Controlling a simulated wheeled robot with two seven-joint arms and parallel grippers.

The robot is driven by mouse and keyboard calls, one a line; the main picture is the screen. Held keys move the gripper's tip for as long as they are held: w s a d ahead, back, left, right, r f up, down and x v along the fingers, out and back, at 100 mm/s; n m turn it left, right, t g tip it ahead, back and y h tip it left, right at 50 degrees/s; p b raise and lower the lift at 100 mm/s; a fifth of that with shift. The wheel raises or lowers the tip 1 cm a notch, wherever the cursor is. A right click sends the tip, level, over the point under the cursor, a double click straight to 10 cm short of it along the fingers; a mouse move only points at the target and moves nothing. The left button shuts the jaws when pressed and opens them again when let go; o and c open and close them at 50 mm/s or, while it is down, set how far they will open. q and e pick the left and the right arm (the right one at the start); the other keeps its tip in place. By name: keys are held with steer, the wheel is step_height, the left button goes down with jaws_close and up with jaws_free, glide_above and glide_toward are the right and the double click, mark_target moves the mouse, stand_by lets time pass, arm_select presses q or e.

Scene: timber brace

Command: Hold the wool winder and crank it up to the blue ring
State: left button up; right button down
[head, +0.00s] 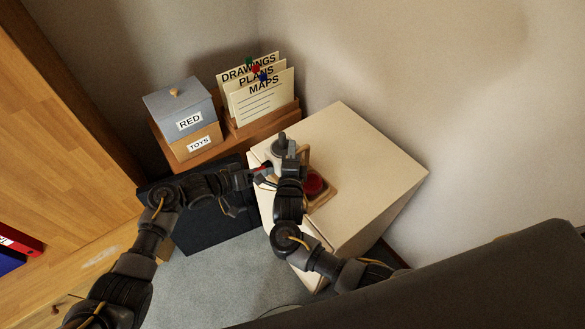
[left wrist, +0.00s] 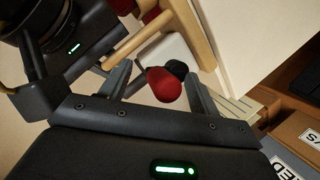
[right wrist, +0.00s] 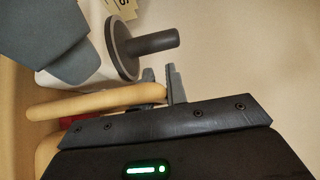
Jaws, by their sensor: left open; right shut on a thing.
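The wool winder stands on the cream cabinet, with a wooden base (head: 325,192), a pale body with a grey top (head: 281,146) and a wooden bar (right wrist: 95,100). My right gripper (head: 297,152) is shut on the wooden bar, whose end lies at its fingers in the right wrist view (right wrist: 162,88). A red crank knob (left wrist: 163,85) shows between the fingers of my left gripper (left wrist: 160,88), which is open and not closed on it. In the head view my left gripper (head: 257,174) is at the winder's left side. I cannot make out a blue ring.
The cream cabinet top (head: 375,165) is clear to the right. A red round thing (head: 314,183) sits on the winder's base. Behind left stand a box labelled RED and TOYS (head: 180,110) and a card holder (head: 262,120). My two arms are close together.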

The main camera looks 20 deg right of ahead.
arm_select(q)
steer(key=s+a, duration=0.2)
steer(key=a, duration=0.5)
steer(key=shift+s, duration=0.4)
arm_select(e)
steer(key=shift+d+f, duration=0.1)
steer(key=shift+d, duration=0.1)
steer(key=c, duration=1.3)
jaws_free()
arm_select(q)
steer(key=shift+d, duration=0.1)
arm_select(e)
steer(key=v, duration=1.2)
arm_select(q)
steer(key=shift+f, duration=0.1)
